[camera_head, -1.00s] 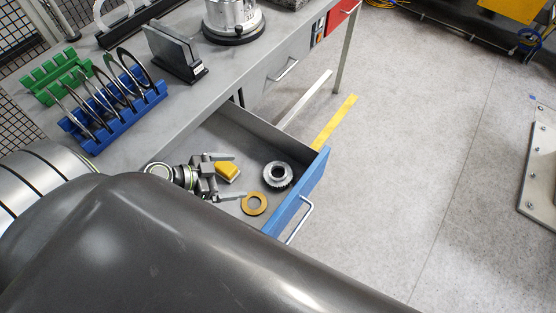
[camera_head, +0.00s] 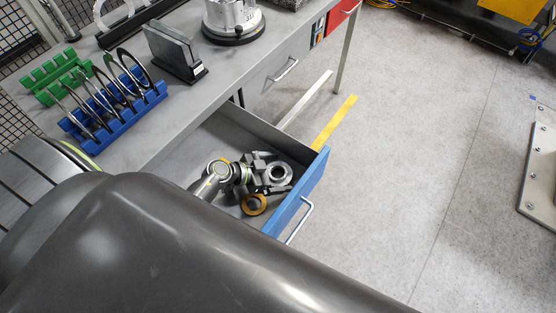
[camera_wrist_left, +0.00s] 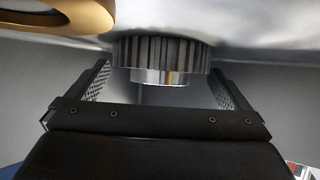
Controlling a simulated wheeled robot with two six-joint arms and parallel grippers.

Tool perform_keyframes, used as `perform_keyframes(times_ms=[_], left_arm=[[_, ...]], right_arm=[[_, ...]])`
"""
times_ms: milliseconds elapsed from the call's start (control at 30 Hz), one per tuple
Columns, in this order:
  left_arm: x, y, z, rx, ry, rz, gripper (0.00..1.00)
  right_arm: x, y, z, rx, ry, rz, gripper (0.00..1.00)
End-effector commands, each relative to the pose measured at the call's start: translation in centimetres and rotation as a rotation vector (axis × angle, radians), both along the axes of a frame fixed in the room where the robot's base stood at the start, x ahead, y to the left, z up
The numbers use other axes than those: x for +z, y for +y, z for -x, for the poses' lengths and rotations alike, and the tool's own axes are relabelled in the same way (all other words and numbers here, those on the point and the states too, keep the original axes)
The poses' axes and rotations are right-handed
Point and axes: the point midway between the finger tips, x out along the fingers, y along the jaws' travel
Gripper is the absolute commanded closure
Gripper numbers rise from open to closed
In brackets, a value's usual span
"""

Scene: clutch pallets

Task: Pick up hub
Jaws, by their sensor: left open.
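The hub (camera_head: 280,174), a grey metal ring with a toothed rim, sits in the open drawer near its front right. My left gripper (camera_head: 275,172) is open, its fingers reaching to either side of the hub in the head view. In the left wrist view the hub (camera_wrist_left: 160,52) shows its teeth and a smooth collar, ahead of and between the two fingers of the open gripper (camera_wrist_left: 158,85). I cannot tell whether the fingers touch it. My right gripper is not in view.
A brass-coloured ring (camera_head: 255,205) lies in the drawer beside the hub; it also shows in the left wrist view (camera_wrist_left: 70,22). The blue drawer front (camera_head: 310,185) stands close on the right. The bench (camera_head: 200,95) above holds blue and green racks.

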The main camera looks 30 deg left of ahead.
Motion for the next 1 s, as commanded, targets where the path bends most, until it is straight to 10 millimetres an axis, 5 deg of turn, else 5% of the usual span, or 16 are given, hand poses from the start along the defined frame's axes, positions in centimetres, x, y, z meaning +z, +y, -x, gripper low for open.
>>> perform_keyframes(times_ms=[300, 733, 1000], left_arm=[[-0.29, -0.37, -0.42, 0.0, -0.001, -0.001, 0.01], [-0.28, -0.35, -0.4, 0.0, 0.0, 0.0, 0.58], [0.13, -0.38, -0.5, 0.0, -0.004, 0.001, 0.6]], right_arm=[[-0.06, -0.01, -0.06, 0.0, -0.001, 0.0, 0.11], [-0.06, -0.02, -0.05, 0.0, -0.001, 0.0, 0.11], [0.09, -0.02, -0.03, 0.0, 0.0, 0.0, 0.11]])
